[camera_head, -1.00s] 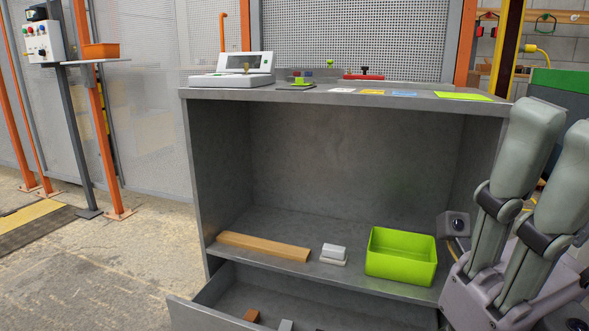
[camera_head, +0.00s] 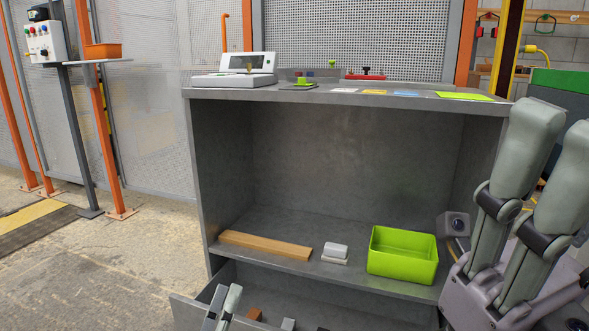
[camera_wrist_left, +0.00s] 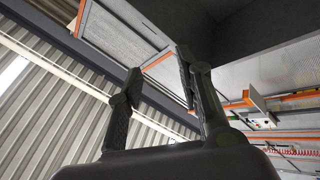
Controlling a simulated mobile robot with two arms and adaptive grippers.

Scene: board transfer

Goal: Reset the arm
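My left gripper (camera_head: 224,298) shows at the bottom of the head view, in front of the open drawer (camera_head: 190,311). Its two grey fingertips point up. In the left wrist view its fingers (camera_wrist_left: 160,75) stand apart with nothing between them, so it is open and empty. My right gripper (camera_head: 552,135) is large and close at the right edge of the head view. Its two fingers point up with a gap between them, and I see nothing held.
A grey cabinet (camera_head: 215,170) fills the middle. Its shelf holds a wooden board (camera_head: 265,245), a small white-grey block (camera_head: 335,251) and a green bin (camera_head: 402,268). Several small blocks lie in the drawer. Devices and coloured cards are on top. Floor on the left is clear.

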